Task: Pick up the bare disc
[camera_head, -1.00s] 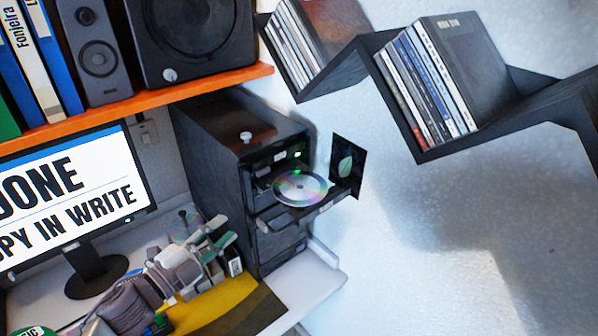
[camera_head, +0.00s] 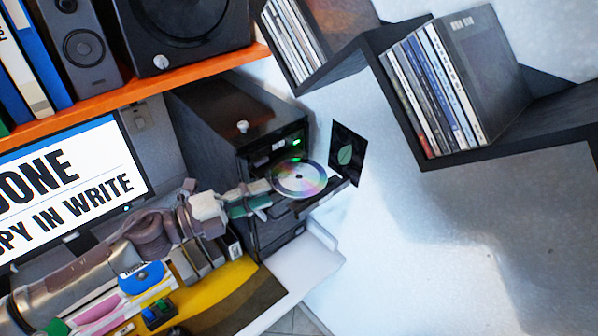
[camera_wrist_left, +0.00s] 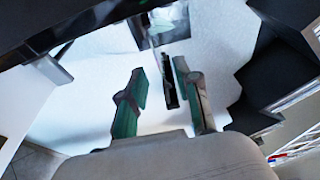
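The bare disc (camera_head: 300,179) is shiny and rainbow-tinted. It lies on the pulled-out tray (camera_head: 335,189) of a black drive tower (camera_head: 238,128) in the head view. My left gripper (camera_head: 268,197) is at the disc's left edge, in front of the tower; whether it touches the disc is unclear. In the wrist view its two green-tipped fingers (camera_wrist_left: 162,98) are apart. A thin dark sliver shows between or beyond them, and I cannot tell what it is. My right gripper is not in view.
A dark card with a green leaf (camera_head: 347,153) stands just right of the disc. A zigzag shelf of disc cases (camera_head: 440,90) hangs upper right. A monitor (camera_head: 70,190) is at left, below an orange shelf (camera_head: 150,85).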

